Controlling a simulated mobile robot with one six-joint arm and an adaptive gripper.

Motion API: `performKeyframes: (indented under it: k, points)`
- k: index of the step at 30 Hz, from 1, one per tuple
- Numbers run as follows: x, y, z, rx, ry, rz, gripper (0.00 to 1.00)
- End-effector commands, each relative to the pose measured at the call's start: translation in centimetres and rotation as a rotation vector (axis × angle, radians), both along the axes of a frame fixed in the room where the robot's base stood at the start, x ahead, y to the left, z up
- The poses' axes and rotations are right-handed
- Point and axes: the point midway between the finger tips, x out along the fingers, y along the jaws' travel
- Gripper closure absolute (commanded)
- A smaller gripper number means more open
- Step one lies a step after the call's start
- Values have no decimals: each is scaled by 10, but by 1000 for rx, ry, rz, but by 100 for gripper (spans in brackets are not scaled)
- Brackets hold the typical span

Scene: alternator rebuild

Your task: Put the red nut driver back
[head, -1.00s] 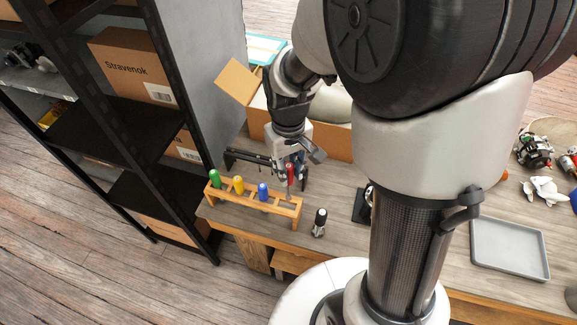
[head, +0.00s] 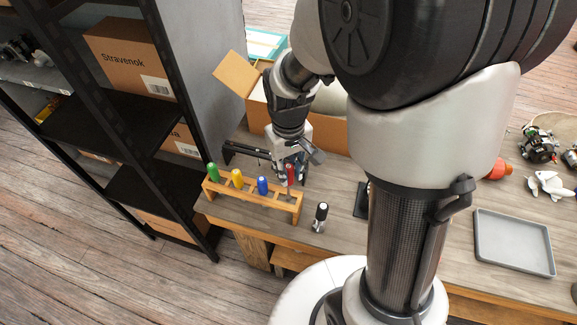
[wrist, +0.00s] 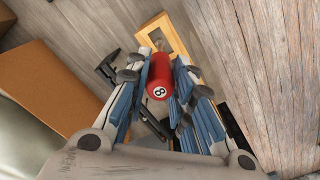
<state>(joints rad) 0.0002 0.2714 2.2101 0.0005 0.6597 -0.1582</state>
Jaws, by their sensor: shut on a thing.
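The red nut driver (head: 290,173) is upright at the right end of the wooden rack (head: 226,194). My gripper (head: 284,172) is around its handle from above. In the wrist view the red handle (wrist: 159,78), marked with an 8, lies between the fingers of my gripper (wrist: 160,88), which are shut on it. Part of the rack (wrist: 177,40) shows just beyond the handle. Green (head: 213,173), yellow (head: 237,179) and blue (head: 262,186) drivers stand in the rack to the left. Whether the red driver's shaft is fully in its slot I cannot tell.
A black-handled tool (head: 320,217) stands on the bench right of the rack. An open cardboard box (head: 328,138) and a black frame (head: 240,150) are behind. A dark shelf unit (head: 165,90) is at the left. A grey tray (head: 513,243) lies at the right.

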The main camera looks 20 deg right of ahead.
Motion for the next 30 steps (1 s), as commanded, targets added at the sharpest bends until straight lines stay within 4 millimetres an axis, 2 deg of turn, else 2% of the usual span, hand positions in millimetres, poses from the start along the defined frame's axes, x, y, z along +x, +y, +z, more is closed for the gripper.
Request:
performKeyframes:
  k: [4, 17, 30]
  points:
    - [0, 0, -9, 0, 1, 0, 100]
    - [0, 0, -12, 0, 0, 0, 100]
    - [0, 0, -38, 0, 0, 0, 100]
